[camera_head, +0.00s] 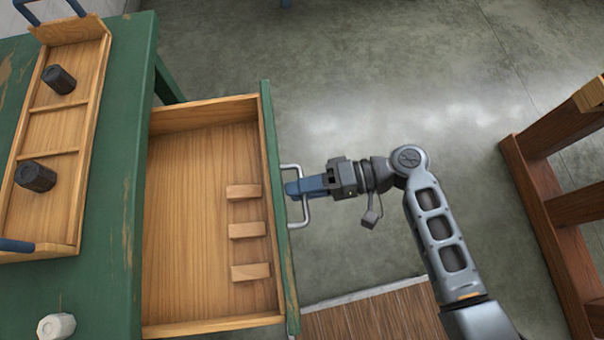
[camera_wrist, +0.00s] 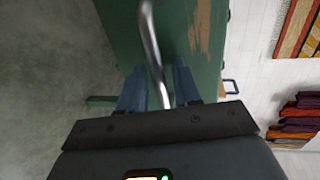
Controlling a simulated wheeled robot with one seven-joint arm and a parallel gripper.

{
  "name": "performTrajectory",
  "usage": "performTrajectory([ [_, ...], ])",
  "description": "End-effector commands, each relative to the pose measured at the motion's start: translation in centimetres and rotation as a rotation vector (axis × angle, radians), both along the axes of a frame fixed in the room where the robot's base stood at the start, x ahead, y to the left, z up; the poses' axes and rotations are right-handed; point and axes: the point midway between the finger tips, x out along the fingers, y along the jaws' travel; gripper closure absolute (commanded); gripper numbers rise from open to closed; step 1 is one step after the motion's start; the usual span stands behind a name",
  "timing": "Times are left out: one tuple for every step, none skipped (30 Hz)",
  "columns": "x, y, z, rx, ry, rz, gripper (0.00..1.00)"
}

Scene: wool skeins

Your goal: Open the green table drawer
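The green table drawer (camera_head: 272,200) stands pulled well out from the green table (camera_head: 119,180); its wooden inside is in plain view. Its metal bow handle (camera_head: 304,205) is on the drawer's front, at the right in the head view. My gripper (camera_head: 293,188) is at this handle, its blue fingers reaching through the bow close to the drawer front. In the wrist view the handle bar (camera_wrist: 154,48) runs between the two fingers (camera_wrist: 159,88), which stand apart with a small gap showing beside the bar.
Wooden blocks (camera_head: 247,230) are fixed or lying in the drawer. A wooden tray (camera_head: 52,125) with two dark cylinders is on the table, and a pale knob-like object (camera_head: 56,326) is at its front. A brown wooden frame (camera_head: 550,220) stands at the right; grey floor between is clear.

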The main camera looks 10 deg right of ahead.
Motion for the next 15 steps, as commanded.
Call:
performTrajectory([
  [0.0,-0.3,0.1,0.000,0.000,-0.002,0.67],
  [0.0,-0.6,0.1,0.000,0.000,-0.002,0.67],
  [0.0,-1.1,0.2,0.000,-0.001,-0.004,0.67],
  [0.0,-1.5,0.3,-0.001,-0.001,-0.005,0.67],
  [-0.1,-1.9,0.4,-0.001,-0.001,-0.004,0.67],
  [-0.1,-2.6,0.6,-0.001,-0.001,-0.005,0.67],
  [-0.1,-3.1,0.7,-0.001,-0.001,-0.005,0.67],
  [-0.1,-3.6,0.8,-0.001,-0.001,-0.006,0.67],
  [-0.2,-4.3,0.9,-0.001,-0.001,-0.004,0.67],
  [-0.3,-4.7,1.0,-0.001,-0.001,-0.005,0.67],
  [-0.3,-5.2,1.1,-0.001,-0.001,-0.004,0.67],
  [-0.3,-5.8,1.2,-0.001,-0.001,-0.005,0.67],
  [-0.4,-6.1,1.3,0.000,-0.001,-0.004,0.67],
  [-0.4,-6.4,1.4,0.000,-0.001,-0.003,0.67],
  [-0.4,-6.8,1.4,0.000,-0.001,-0.003,0.67],
])
